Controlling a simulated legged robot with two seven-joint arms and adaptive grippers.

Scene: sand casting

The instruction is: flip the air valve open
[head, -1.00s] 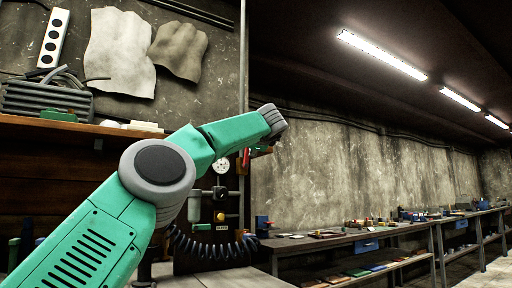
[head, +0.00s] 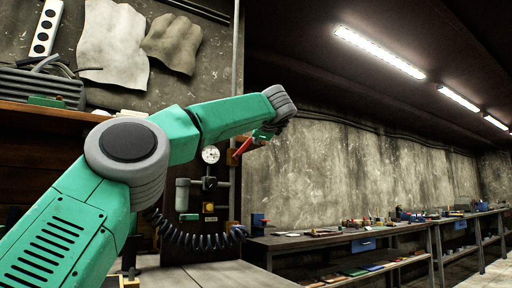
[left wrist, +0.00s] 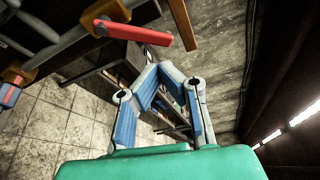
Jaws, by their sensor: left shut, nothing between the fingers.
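The air valve's red lever (head: 243,148) shows in the head view beside the pipe on the wall panel, slanting up to the right. In the left wrist view the red lever (left wrist: 135,33) lies across the line of the grey pipe (left wrist: 68,47), by an orange-yellow fitting (left wrist: 112,12). My left gripper (head: 264,134) is just right of and above the lever in the head view, partly hidden by my wrist. In the left wrist view my left gripper (left wrist: 158,78) has its blue-padded fingers together at the tips, empty, just below the lever in the picture. Contact cannot be told. My right gripper is not in view.
A round gauge (head: 210,155), a yellow knob (head: 209,206) and a dark coiled hose (head: 195,233) are left of and below the lever. A long workbench (head: 345,238) with small items runs along the wall at right. The air right of my gripper is clear.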

